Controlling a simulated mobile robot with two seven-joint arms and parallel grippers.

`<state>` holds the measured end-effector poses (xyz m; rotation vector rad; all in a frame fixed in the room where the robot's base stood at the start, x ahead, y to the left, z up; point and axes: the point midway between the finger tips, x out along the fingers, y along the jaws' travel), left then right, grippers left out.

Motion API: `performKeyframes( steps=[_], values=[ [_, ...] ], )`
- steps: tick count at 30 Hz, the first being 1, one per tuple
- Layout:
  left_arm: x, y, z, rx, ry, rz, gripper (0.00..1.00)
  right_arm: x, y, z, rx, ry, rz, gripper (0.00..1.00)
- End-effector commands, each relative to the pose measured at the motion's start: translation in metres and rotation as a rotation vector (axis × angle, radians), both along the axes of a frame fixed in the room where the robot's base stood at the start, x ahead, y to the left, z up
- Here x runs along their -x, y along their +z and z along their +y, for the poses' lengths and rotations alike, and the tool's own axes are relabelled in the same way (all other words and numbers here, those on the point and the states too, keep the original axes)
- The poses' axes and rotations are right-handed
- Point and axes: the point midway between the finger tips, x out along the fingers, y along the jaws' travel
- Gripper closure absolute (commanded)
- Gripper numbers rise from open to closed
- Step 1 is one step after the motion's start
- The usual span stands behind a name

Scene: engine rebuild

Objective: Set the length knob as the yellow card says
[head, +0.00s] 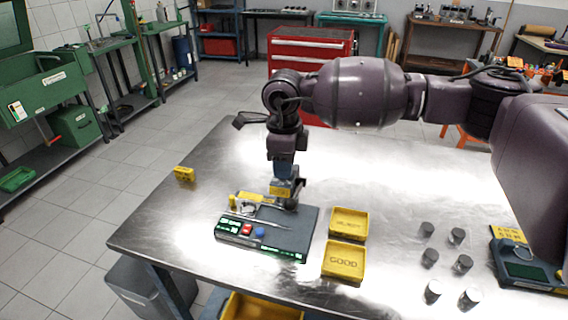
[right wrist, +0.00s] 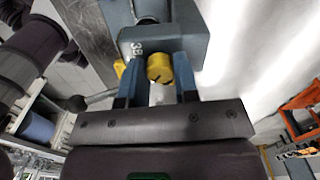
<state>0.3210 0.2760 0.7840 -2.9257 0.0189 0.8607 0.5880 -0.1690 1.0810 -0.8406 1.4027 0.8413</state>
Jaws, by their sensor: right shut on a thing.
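My right gripper (head: 285,196) points down over the back of the dark measuring station (head: 290,225) on the steel table. In the right wrist view its two blue fingers (right wrist: 155,92) are shut on a round yellow knob (right wrist: 160,68) with a dark mark on its face. The knob sits against a blue-grey block (right wrist: 190,45) marked with characters like "3B". In the head view the gripper hides the knob. A small yellow card (head: 184,173) stands at the table's left edge; its writing is too small to read. My left gripper is not in view.
Two yellow trays, one marked GOOD (head: 343,262) and another behind it (head: 348,222), lie right of the station. The table's left end is mostly clear.

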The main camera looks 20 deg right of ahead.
Motion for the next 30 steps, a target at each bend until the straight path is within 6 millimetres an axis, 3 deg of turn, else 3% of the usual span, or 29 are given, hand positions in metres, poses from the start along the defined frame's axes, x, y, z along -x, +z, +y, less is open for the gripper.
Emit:
performKeyframes(
  steps=[3,4,9,20,30],
  values=[
    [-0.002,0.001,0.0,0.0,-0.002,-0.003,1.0,-0.001,0.002,0.0,0.0,0.0,-0.004,0.95],
    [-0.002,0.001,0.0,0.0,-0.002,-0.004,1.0,-0.001,0.002,0.0,0.0,0.0,-0.004,0.69],
    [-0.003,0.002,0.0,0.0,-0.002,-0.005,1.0,-0.001,0.001,0.0,0.0,-0.001,-0.002,0.46],
    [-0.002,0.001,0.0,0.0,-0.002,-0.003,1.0,-0.001,0.007,0.0,0.0,-0.002,-0.002,0.46],
    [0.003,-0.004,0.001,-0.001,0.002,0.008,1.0,-0.001,0.063,0.0,0.0,-0.002,-0.004,0.46]
  ],
)
